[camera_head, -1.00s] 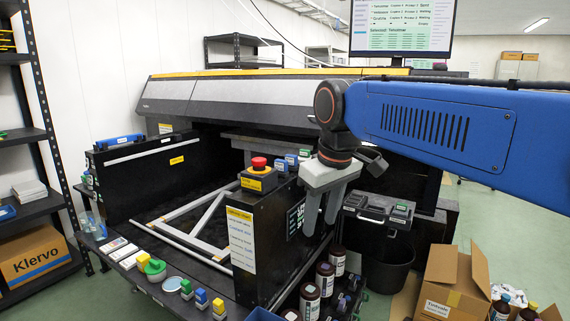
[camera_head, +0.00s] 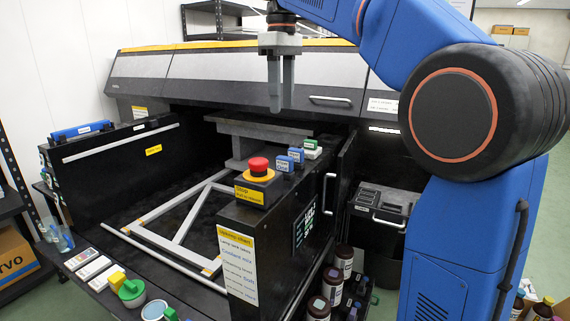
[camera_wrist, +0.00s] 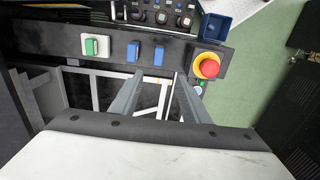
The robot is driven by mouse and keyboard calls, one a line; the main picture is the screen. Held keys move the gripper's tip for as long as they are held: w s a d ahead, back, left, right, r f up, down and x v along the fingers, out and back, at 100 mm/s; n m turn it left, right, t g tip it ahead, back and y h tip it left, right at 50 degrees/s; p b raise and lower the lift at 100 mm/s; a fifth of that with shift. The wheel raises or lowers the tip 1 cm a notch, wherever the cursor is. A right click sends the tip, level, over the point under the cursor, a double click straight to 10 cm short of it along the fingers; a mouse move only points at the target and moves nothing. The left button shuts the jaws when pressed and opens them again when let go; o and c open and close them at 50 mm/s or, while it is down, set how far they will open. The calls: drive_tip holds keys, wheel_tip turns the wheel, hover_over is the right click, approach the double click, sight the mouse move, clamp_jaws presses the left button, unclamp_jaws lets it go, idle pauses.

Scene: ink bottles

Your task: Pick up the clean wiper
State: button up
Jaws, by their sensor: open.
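My gripper (camera_head: 281,103) is open and empty, pointing down above the black printer's right-hand console. Its two fingers also show in the wrist view (camera_wrist: 157,92). The wrist view shows the green-and-white block (camera_wrist: 95,46) and the blue blocks (camera_wrist: 133,51) (camera_wrist: 158,56) beyond the fingertips. Labels are too small to read, so I cannot tell which piece, if any, is the clean wiper.
A red stop button (camera_head: 258,166) on a yellow base rises from the console near the blocks. The printer's raised cover (camera_head: 220,75) stands behind. A pale metal frame (camera_head: 175,215) lies in the open bay. Dark bottles (camera_head: 332,284) stand at the console's right foot.

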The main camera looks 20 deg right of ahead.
sight(285, 157)
wheel_tip(285, 157, down, 12)
drive_tip(key=shift+r, duration=0.1)
drive_tip(key=shift+d+f, duration=0.2)
drive_tip(key=shift+f, duration=1.15)
drive_tip(key=shift+d+f, duration=0.15)
drive_tip(key=shift+f, duration=1.2)
drive_tip(key=shift+c, duration=0.7)
clamp_jaws()
